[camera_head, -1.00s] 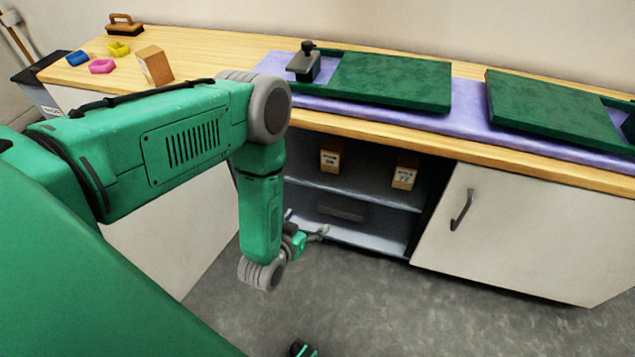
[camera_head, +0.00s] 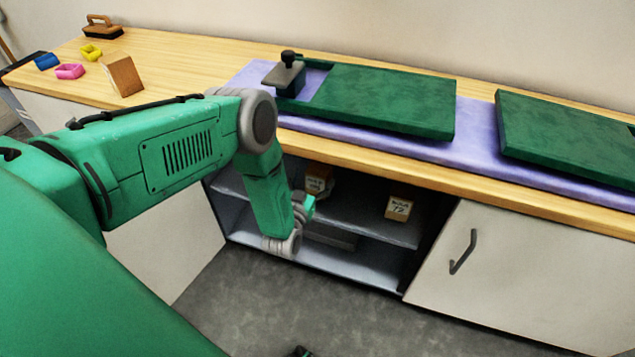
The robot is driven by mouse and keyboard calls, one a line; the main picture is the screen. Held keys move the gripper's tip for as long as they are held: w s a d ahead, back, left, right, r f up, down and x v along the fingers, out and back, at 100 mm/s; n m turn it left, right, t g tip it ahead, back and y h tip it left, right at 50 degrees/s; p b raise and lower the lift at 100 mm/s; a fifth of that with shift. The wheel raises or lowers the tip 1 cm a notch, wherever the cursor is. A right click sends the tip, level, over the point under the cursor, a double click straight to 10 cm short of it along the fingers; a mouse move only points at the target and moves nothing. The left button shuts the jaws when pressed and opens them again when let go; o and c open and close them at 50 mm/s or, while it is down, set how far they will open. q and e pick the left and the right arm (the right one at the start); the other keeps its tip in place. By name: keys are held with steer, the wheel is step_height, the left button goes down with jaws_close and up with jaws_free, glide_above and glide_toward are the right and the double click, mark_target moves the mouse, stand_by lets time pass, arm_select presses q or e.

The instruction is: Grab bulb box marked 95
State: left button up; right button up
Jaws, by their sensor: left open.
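Two small cardboard boxes stand on the upper shelf of the open cabinet. The left box (camera_head: 319,178) is partly hidden by my left gripper, and its label is too small to read. The right box (camera_head: 399,207) stands clear, with a white label that seems to read 72. My left gripper (camera_head: 322,192) is open and empty at the front of the left box, partly hidden by its own wrist. I cannot tell whether it touches the box. My right gripper does not show clearly.
The cabinet shelf (camera_head: 362,229) lies under the wooden worktop (camera_head: 375,170). A closed white door (camera_head: 530,255) with a handle is to the right. On the worktop are green boards (camera_head: 385,100), a brown block (camera_head: 122,75) and colored shapes (camera_head: 69,71).

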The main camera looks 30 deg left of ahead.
arm_select(q)
steer(key=b+x, duration=0.1)
steer(key=x, duration=0.1)
steer(key=shift+w, duration=0.4)
steer(key=shift+w+d, duration=0.15)
steer(key=shift+w, duration=0.2)
steer(key=shift+w+d+r, duration=0.1)
steer(key=shift+w+r, duration=0.05)
steer(key=shift+r, duration=0.05)
steer(key=shift+a+f, duration=0.15)
steer(key=shift+a, duration=0.25)
steer(key=c, duration=1.3)
steer(key=shift+d, duration=0.1)
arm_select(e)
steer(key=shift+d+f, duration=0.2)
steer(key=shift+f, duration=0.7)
arm_select(q)
steer(key=shift+d, duration=0.1)
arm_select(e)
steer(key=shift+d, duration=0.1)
